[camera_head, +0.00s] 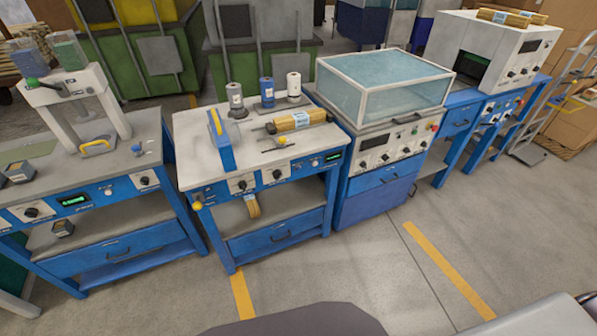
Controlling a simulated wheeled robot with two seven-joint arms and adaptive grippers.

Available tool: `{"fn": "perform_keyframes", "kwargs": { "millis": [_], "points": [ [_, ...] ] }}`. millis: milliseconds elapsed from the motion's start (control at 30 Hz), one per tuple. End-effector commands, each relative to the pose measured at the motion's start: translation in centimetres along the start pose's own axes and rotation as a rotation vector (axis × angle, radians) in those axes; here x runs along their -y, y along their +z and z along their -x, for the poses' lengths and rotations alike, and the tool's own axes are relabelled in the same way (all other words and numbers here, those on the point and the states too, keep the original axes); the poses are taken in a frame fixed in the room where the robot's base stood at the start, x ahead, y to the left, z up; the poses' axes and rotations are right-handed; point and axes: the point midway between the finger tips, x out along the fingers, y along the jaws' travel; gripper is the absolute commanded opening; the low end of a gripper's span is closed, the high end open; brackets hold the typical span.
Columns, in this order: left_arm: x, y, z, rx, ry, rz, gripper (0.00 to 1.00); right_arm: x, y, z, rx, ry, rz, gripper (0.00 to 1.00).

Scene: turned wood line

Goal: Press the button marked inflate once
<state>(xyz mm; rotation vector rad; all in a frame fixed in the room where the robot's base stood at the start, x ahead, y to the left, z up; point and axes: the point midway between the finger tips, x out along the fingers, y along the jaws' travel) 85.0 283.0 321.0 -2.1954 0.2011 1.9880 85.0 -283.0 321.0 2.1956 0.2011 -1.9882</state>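No label reading "inflate" is legible at this size. Several small controls sit on the fronts of the machines. The middle blue bench (262,240) has dark knobs on white plates, a small round button (315,163) beside a green display (332,157), and a yellow knob (197,205) at its left corner. The left bench (110,247) has a similar round button (107,190) beside its green display (73,200). The glass-topped tank unit (385,152) has several knobs and a red button (434,128). Neither gripper shows in the head view.
A press (80,100) stands on the left bench, and a white oven-like machine (490,55) is at the back right. The floor (360,265) in front of the benches is clear.

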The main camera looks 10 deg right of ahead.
Motion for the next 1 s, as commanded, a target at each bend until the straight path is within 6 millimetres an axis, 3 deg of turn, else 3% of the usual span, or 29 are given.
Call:
{"fn": "perform_keyframes", "kwargs": {
  "millis": [67, 300, 1000],
  "points": [
    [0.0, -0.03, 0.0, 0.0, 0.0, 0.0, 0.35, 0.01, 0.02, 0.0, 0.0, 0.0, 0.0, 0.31],
    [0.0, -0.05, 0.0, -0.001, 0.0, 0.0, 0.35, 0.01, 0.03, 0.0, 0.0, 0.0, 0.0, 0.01],
    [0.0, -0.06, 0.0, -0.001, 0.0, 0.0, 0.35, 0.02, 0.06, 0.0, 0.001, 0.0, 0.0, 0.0]
  ]
}}
